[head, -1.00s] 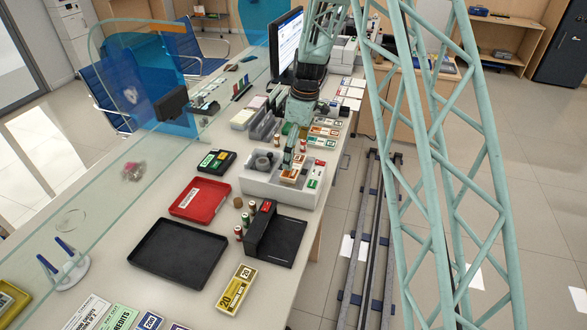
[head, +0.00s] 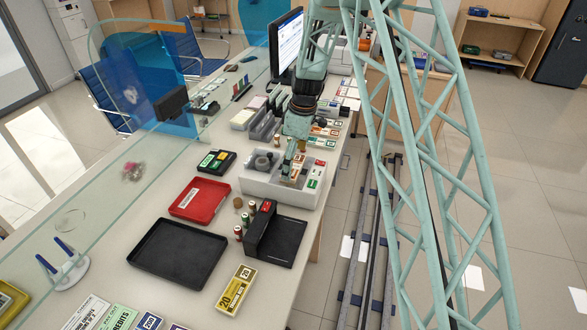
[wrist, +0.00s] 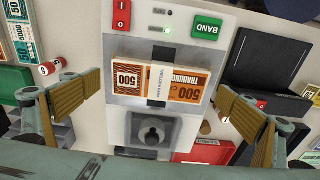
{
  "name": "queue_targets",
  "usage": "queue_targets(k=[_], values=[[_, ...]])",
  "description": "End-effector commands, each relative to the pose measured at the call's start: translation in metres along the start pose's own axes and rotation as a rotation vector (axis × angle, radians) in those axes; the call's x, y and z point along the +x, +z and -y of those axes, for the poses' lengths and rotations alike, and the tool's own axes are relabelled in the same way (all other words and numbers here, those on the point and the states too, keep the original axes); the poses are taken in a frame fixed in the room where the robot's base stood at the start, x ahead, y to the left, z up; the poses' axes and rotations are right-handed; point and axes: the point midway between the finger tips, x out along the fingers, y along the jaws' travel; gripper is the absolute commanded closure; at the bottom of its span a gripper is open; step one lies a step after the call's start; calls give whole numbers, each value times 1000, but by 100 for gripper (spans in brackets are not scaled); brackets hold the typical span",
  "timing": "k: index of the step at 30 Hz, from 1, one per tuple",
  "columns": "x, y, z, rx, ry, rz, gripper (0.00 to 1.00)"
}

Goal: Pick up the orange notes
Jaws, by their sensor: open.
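The orange notes (wrist: 160,80) are a banded bundle marked 500, with a white paper strap across the middle. They lie on the white banding machine (wrist: 150,125), whose green BAND button (wrist: 208,27) and red switch (wrist: 122,14) sit beyond them in the wrist view. My gripper (wrist: 158,92) is open and empty, its two tan-padded fingers apart on either side of the bundle without touching it. In the head view my gripper (head: 290,160) is over the same machine (head: 255,184) and partly hides the notes.
A red tray (head: 200,199), a black tray (head: 178,253) and a black stand (head: 275,236) are on the near counter. Yellow notes (head: 236,289) lie in front. Other note bundles (head: 326,131) lie beyond my gripper. A glass screen runs along the left.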

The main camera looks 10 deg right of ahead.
Motion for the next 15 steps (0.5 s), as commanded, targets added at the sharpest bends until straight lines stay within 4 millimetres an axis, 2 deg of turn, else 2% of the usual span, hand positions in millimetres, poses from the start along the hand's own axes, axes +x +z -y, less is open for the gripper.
queue_targets(k=[8, 15], values=[[0, 0, 0, 0, 0, 0, 0], [0, 0, 0, 0, 0, 0, 22]])
